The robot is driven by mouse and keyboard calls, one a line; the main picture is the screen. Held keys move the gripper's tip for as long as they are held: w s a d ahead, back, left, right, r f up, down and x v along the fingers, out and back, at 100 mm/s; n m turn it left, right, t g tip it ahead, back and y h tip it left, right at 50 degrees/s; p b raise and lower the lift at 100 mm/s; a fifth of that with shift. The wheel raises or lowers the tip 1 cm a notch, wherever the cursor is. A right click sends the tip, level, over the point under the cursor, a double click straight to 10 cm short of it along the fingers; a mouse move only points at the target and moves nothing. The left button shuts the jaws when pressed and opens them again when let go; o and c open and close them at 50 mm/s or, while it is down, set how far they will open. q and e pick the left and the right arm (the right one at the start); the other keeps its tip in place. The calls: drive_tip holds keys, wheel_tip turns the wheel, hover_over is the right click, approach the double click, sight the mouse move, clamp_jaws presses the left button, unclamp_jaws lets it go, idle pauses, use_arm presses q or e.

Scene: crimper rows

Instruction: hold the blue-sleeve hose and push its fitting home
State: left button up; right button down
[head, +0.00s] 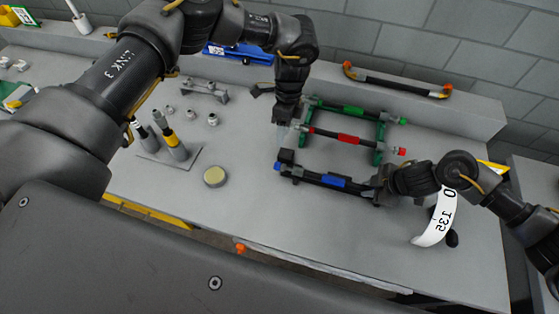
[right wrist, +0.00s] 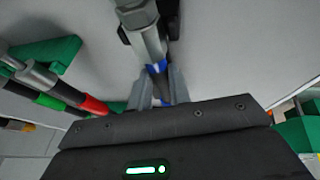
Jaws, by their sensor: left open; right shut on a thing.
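The blue-sleeve hose (head: 334,182) is a black hose with a blue band, nearest of three hoses in the head view. Its left end has a blue tip (head: 277,167). My right gripper (head: 379,186) is shut on its right end. In the right wrist view, the right gripper (right wrist: 160,88) closes around a part with blue on it, and a grey metal fitting (right wrist: 142,30) extends beyond the fingers. Whether that fitting is fully seated cannot be told. My left gripper (head: 284,126) is open, pointing down near the left end of the red-sleeve hose (head: 345,138), apart from the blue-sleeve hose.
A green-sleeve hose (head: 352,111) lies behind the red one on green supports (head: 379,145). Left are a plate with upright tools (head: 172,140), small metal fittings (head: 212,119) and a round tin (head: 214,177). Another black hose (head: 400,84) lies on the rear ledge. The front bench middle is clear.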

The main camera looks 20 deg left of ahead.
sight(280, 164)
use_arm(q)
drive_tip(key=x, duration=1.1)
drive_tip(key=shift+s+f, duration=0.15)
drive_tip(key=shift+f, duration=0.15)
drive_tip(key=shift+c, duration=0.2)
clamp_jaws()
